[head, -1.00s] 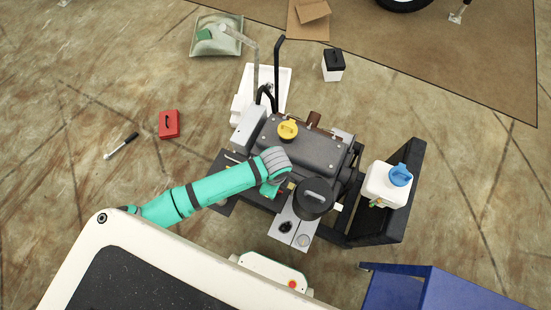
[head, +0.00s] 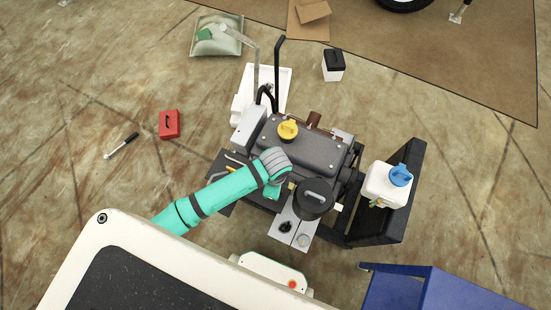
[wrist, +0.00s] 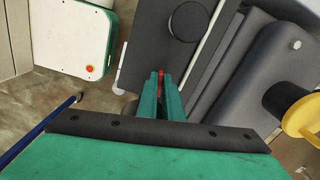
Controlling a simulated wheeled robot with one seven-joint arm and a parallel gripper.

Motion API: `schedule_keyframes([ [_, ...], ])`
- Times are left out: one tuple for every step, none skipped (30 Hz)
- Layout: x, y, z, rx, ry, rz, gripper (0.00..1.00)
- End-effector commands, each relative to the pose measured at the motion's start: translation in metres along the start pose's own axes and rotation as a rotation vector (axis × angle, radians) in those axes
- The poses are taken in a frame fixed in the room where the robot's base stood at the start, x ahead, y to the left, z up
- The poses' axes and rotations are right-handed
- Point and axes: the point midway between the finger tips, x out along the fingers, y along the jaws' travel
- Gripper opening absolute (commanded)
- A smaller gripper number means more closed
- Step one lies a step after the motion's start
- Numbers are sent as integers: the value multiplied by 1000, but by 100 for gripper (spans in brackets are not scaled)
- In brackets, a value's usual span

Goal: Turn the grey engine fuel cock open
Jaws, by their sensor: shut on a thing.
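The grey engine (head: 310,148) stands in the middle of the head view, with a yellow cap (head: 288,130) on top and a black round canister (head: 313,200) at its near side. My gripper (wrist: 162,86) reaches down between the engine body and the canister. Its two teal fingers are close together on a small red lever (wrist: 161,74), which seems to be the fuel cock; only a sliver of it shows. In the head view my wrist hides the fingertips and the lever. How far the lever is turned cannot be told.
A white jug with a blue cap (head: 388,185) sits at the right on a black frame (head: 408,215). A blue cart (head: 420,290) is at lower right. A red box (head: 169,125) and a tool (head: 121,146) lie on the floor at left, which is mostly clear.

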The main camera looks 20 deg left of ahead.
Motion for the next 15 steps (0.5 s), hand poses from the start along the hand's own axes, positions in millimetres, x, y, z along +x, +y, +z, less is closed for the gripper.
schedule_keyframes([
  [0, 0, -1, -44, 4, -1, 0],
  [0, 0, -2, -71, 5, -1, 0],
  [0, 1, -2, -108, 5, -1, 0],
  [0, 1, -2, -137, 5, -1, 0],
  [0, 1, -2, -166, 5, -2, 0],
  [0, 1, -2, -204, 6, -1, 0],
  [0, 2, -2, -233, 5, 0, 0],
  [0, 2, -2, -261, 5, -1, 0],
  [0, 2, -2, -300, 5, -1, 0],
  [0, 2, -2, -329, 5, -1, 0],
  [0, 2, -2, -358, 6, -1, 0],
  [0, 3, -2, -396, 5, -1, 0],
  [-1, 3, -2, -424, 6, -1, 0],
  [-1, 3, -2, -453, 6, -1, 0],
  [-1, 3, -2, -491, 6, -1, 0],
])
